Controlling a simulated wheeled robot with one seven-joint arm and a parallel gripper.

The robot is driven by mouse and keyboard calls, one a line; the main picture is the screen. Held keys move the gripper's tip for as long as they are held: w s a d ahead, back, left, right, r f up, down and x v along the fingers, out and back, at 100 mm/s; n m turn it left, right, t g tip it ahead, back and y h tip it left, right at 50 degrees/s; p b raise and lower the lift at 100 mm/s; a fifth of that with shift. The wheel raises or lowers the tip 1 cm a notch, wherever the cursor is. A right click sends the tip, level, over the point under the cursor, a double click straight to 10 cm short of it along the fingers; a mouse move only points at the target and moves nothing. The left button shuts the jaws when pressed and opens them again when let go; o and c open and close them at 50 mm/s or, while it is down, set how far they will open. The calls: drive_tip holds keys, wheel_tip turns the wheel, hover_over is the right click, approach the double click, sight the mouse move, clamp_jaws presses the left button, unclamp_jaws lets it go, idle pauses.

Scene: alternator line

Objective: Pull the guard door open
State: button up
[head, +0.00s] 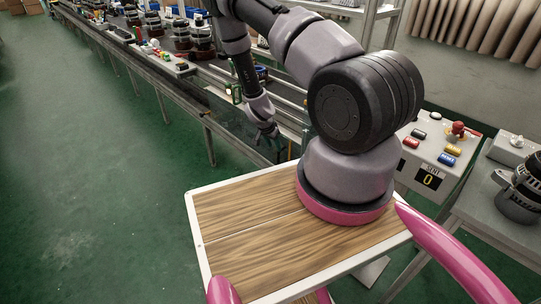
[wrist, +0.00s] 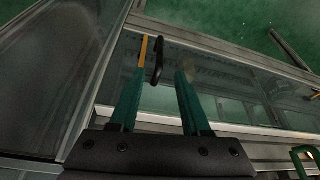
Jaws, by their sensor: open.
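In the wrist view, a black bar handle (wrist: 157,60) stands beside a thin yellow strip (wrist: 143,52) near the edge of a clear, metal-framed panel, which looks like the guard door (wrist: 225,98). My gripper (wrist: 163,76) has two teal fingers spread apart. The handle appears between the fingertips, closer to the left finger. I cannot tell whether a finger touches it. In the head view, my gripper (head: 268,137) reaches down beside the line's metal frame. The handle cannot be made out there.
A conveyor line (head: 150,62) with several alternators runs to the upper left. A control box (head: 436,150) with coloured buttons and a display reading 0 stands at the right, near an alternator (head: 520,190) on a grey bench. Green floor (head: 90,190) at the left is clear.

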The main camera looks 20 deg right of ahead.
sight(279, 158)
drive_tip(key=x, duration=1.1)
drive_tip(key=shift+f, duration=0.15)
clamp_jaws()
idle(1.1)
